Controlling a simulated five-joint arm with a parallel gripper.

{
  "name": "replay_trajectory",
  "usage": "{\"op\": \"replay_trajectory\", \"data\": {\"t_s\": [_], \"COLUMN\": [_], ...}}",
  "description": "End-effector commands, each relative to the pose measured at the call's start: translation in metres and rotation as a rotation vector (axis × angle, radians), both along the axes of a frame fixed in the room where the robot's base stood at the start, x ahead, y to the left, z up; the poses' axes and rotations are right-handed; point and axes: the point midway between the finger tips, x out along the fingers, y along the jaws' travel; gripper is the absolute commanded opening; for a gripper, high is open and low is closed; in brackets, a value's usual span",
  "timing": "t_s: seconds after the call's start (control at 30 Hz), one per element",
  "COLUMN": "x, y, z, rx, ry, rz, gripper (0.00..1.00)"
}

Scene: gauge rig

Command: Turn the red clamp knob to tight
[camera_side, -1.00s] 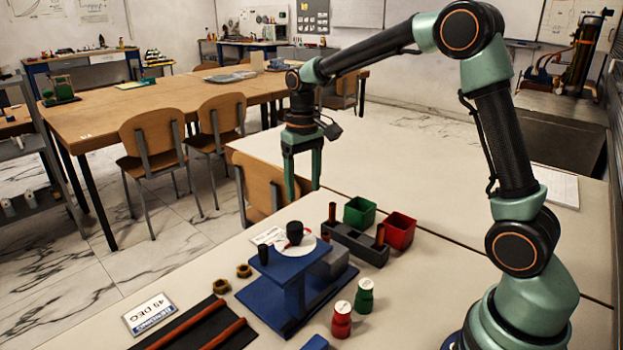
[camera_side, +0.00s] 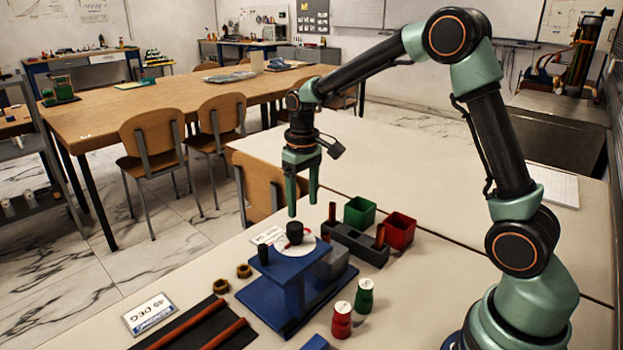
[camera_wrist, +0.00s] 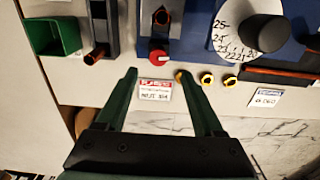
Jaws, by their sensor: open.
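The red clamp knob (camera_wrist: 158,57) shows in the wrist view as a small red disc with a white mark, at the edge of the blue rig (camera_wrist: 185,48). I cannot make it out clearly in the side view, where the rig (camera_side: 283,262) stands on the table. My gripper (camera_side: 302,208) is open and empty, pointing down above the far side of the rig. In the wrist view its fingertips (camera_wrist: 158,74) lie left and right of the knob's line, a little below it in the picture. The fingers do not touch the knob.
A dial with a black knob (camera_side: 295,232) tops the rig. A dark block with copper-coloured posts (camera_side: 355,246), a green bin (camera_side: 360,211) and a red bin (camera_side: 399,231) stand to the right. Brass nuts (camera_side: 244,270) and a label card (camera_wrist: 155,92) lie nearby.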

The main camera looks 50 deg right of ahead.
Motion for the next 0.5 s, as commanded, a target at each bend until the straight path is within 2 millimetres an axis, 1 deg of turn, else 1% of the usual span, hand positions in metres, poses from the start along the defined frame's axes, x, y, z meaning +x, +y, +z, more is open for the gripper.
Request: {"op": "replay_trajectory", "data": {"t_s": [0.03, 0.2, 0.33, 0.5], "x": [-0.002, -0.001, -0.001, -0.001], "y": [0.000, -0.001, -0.002, -0.002], "z": [-0.012, -0.044, -0.062, -0.076], "rx": [0.000, 0.000, 0.000, 0.000], "ry": [0.006, 0.005, 0.004, 0.002], "rz": [0.000, -0.001, -0.001, -0.001], "gripper": [0.69, 0.69, 0.69, 0.69]}}
